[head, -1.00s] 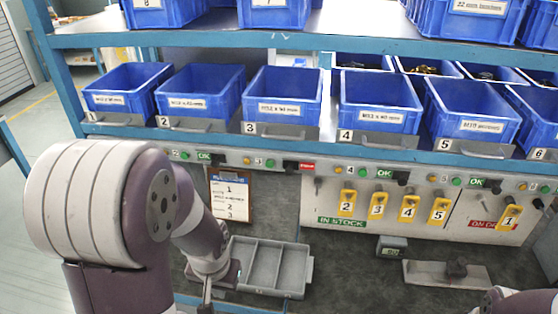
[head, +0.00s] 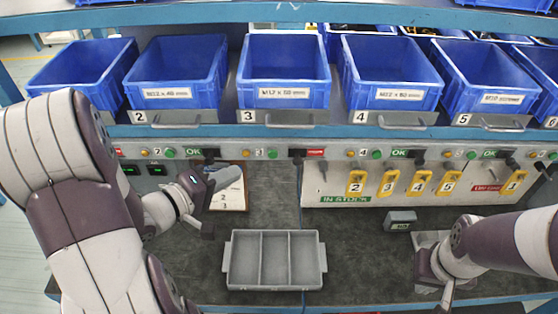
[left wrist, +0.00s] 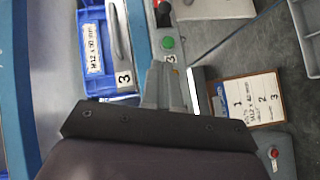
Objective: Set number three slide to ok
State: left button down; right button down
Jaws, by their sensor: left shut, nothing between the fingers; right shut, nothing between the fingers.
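The number three slide (head: 297,154) is a small dark knob on the strip under the bins, right of the 3 tag and green button. It sits left of its red label (head: 316,153); no OK shows there. It also shows at the top of the left wrist view (left wrist: 163,17). My left gripper (head: 230,177) is shut and empty, below and left of this slide, in front of the clipboard. In the left wrist view its fingers (left wrist: 160,72) point toward the 3 tag and green button (left wrist: 168,42), apart from the slide. My right gripper (head: 446,292) is shut, low at the right.
The number two slide (head: 211,154) and number four slide (head: 419,155) stand beside green OK labels. Blue bins (head: 283,75) overhang the strip. A grey divided tray (head: 231,262) lies on the bench. Yellow number tags (head: 388,183) hang at right.

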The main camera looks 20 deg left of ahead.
pick_arm(q)
send_near(294, 156)
jog(key=w, duration=0.4)
jog(key=shift+w+d+f, duration=0.2)
jog(key=shift+d+f, duration=0.15)
jog(key=shift+d, duration=0.25)
jog(key=shift+w+d+f, duration=0.15)
jog(key=shift+d+f, duration=0.25)
jog(key=shift+d, duration=0.25)
